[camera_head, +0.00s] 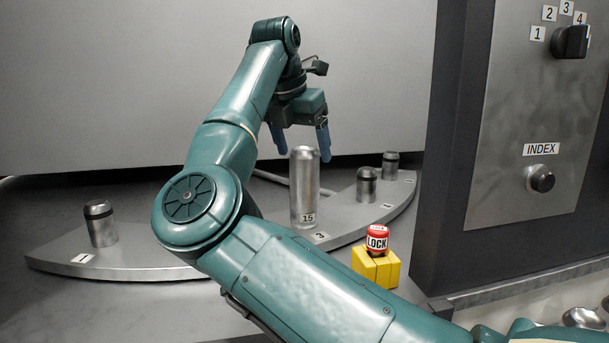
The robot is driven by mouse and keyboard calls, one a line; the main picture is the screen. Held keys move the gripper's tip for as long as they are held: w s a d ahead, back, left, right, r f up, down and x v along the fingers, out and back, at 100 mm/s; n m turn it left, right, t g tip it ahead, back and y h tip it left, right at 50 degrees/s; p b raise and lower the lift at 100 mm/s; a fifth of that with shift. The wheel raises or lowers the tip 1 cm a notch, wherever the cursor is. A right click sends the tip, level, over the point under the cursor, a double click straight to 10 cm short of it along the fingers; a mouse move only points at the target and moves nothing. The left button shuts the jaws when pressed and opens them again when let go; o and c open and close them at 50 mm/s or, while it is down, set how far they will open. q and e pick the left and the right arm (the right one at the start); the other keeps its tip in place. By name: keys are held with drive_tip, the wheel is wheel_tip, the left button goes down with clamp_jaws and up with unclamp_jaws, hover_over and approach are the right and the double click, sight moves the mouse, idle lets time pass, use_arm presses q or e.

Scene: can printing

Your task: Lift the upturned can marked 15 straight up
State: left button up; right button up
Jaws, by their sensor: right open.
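The can marked 15 (304,188) is a tall silver cylinder. It stands upright on the curved grey plate, by the label 3 (320,236); whether a post is inside it is hidden. My right gripper (302,150) is open and empty, pointing down at the can's top. One blue finger shows left of the can and the other just right of its top edge. I cannot tell from this view whether the fingers are around the can or behind it. My left gripper is not in view.
Bare metal posts stand on the curved plate (150,264) at left (100,226) and right (366,187). A red LOCK button (377,240) on a yellow box stands in front. A dark cabinet with a selector knob (571,42) and INDEX button (540,179) rises at right.

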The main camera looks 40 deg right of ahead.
sight(307, 166)
drive_tip(key=x, duration=0.4)
drive_tip(key=shift+d+f, duration=0.1)
drive_tip(key=shift+f, duration=0.3)
drive_tip(key=c, duration=1)
